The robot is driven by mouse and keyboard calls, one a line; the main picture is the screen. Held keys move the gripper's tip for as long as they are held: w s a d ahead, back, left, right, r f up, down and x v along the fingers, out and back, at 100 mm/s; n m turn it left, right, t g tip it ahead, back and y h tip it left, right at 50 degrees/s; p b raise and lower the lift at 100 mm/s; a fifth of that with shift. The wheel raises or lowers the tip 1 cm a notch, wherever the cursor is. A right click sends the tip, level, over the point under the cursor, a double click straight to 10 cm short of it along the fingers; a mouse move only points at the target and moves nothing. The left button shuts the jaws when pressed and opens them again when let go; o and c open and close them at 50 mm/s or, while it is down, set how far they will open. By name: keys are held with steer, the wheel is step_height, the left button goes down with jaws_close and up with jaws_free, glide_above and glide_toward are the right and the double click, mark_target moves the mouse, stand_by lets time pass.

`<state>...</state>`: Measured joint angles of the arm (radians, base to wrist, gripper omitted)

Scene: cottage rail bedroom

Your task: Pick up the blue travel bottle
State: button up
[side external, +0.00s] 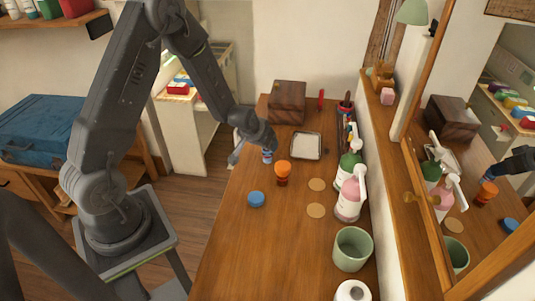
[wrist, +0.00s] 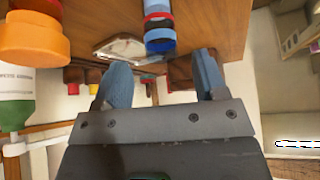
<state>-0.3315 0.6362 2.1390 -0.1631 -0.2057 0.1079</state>
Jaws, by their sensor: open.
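A small blue bottle (side external: 267,157) with red and pale bands stands near the table's left edge in the side view, partly hidden by my gripper. In the wrist view the blue bottle (wrist: 159,30) shows at the top centre, cut off by the frame edge. My gripper (wrist: 163,72) is open, with one finger to each side of the bottle's line. The bottle appears beyond the fingertips, and I see no contact. In the side view my gripper (side external: 252,152) is low beside the bottle.
A blue disc (side external: 256,199), a tray (side external: 306,146), a wooden box (side external: 287,102) and pump bottles (side external: 350,194) share the table. The front left table area is clear.

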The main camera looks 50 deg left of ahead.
mark_target(267, 153)
steer(key=shift+x, duration=2.95)
steer(key=shift+w+a+r, duration=0.15)
steer(key=c, duration=1)
steer(key=shift+r, duration=0.1)
